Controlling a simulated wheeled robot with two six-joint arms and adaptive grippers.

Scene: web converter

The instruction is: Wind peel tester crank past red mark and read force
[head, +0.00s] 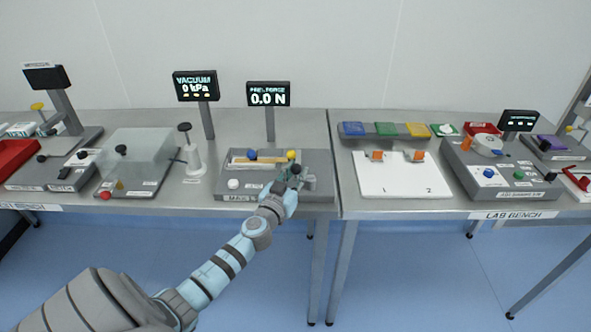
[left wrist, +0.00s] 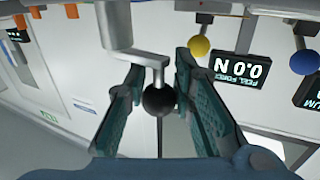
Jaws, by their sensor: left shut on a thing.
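The peel tester (head: 240,196) is a grey box on the bench with a yellow knob (head: 291,155) and a blue knob (head: 252,155) on top. Its screen (head: 268,95) reads peel force 0.0 N; the same screen shows upside down in the left wrist view (left wrist: 238,70). My left gripper (head: 293,178) is at the tester's right end. In the left wrist view, the black ball knob (left wrist: 159,99) of the metal crank (left wrist: 140,58) sits between the fingers, and the gripper is shut on it. I cannot make out a red mark. My right gripper is out of view.
Left of the tester stand a vacuum screen (head: 195,86) reading 0 kPa, a grey pump with a black knob (head: 193,150) and a clear-covered box (head: 145,160). To the right, across a table seam, lies a white board (head: 400,185) marked 1 and 2.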

